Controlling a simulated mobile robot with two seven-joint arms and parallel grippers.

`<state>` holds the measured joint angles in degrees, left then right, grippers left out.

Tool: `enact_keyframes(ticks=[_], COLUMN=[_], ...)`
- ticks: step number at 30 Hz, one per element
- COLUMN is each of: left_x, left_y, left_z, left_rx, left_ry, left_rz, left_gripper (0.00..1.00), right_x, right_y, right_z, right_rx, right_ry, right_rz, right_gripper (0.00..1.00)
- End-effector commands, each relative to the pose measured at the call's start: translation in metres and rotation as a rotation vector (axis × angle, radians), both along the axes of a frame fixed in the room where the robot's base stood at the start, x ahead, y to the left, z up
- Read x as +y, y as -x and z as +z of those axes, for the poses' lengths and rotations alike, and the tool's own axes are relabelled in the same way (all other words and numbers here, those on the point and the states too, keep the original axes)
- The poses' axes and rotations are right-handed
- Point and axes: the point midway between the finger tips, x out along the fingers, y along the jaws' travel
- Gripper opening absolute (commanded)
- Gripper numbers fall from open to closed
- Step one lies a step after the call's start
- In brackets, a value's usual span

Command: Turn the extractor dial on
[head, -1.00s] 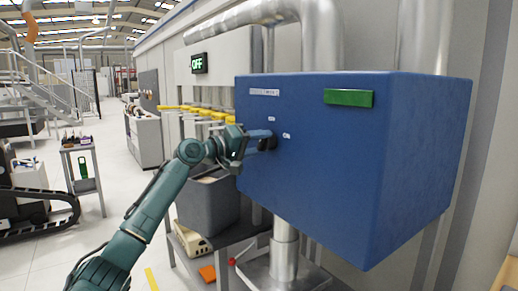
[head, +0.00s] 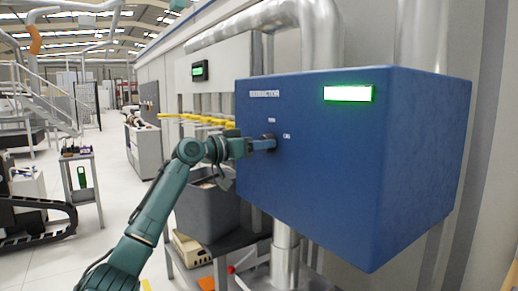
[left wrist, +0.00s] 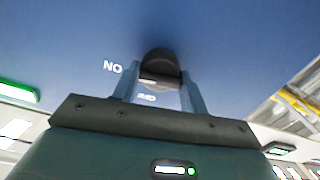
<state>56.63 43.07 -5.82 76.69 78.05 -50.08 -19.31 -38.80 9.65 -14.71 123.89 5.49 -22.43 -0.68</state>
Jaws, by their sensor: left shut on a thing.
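The extractor dial is a dark round knob on the front of the blue extractor box (head: 340,170). In the head view it is largely hidden behind the fingers of my left gripper (head: 264,144). In the left wrist view the dark dial (left wrist: 160,64) sits between the two blue fingers of the left gripper (left wrist: 160,85), which is shut on it. White labels stand beside the dial, one reading as ON. The indicator lamp (head: 348,93) on the box glows bright white-green. My right gripper is in neither view.
A wall display (head: 199,72) shows small green text that I cannot read. Yellow-handled pipes (head: 200,120) run behind my arm. A grey bin (head: 208,208) stands below it on a dark table.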

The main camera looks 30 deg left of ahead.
Motion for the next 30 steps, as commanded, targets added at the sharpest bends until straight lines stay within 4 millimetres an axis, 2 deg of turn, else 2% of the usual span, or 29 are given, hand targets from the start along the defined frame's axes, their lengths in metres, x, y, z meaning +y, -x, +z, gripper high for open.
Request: enact_keyframes(ticks=[10, 26, 27, 30], left_x=[-0.0003, -0.0002, -0.0003, -0.0003], left_y=[-0.0003, -0.0003, -0.0003, -0.0002], left_z=[-0.0017, -0.0013, -0.0013, -0.0012], left_rx=[-0.049, -0.06, -0.06, -0.061], left_ry=[-0.13, -0.155, -0.155, -0.155], left_rz=[-0.001, -0.001, -0.001, 0.0], left_gripper=[0.2, 0.2, 0.44, 0.52], right_x=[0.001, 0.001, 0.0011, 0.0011], right_y=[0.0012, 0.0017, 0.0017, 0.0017], right_z=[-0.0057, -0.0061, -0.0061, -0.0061], right_rx=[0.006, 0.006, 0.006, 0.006], right_ry=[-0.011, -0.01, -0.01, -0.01], right_rz=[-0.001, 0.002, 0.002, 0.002], right_gripper=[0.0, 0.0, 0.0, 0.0])
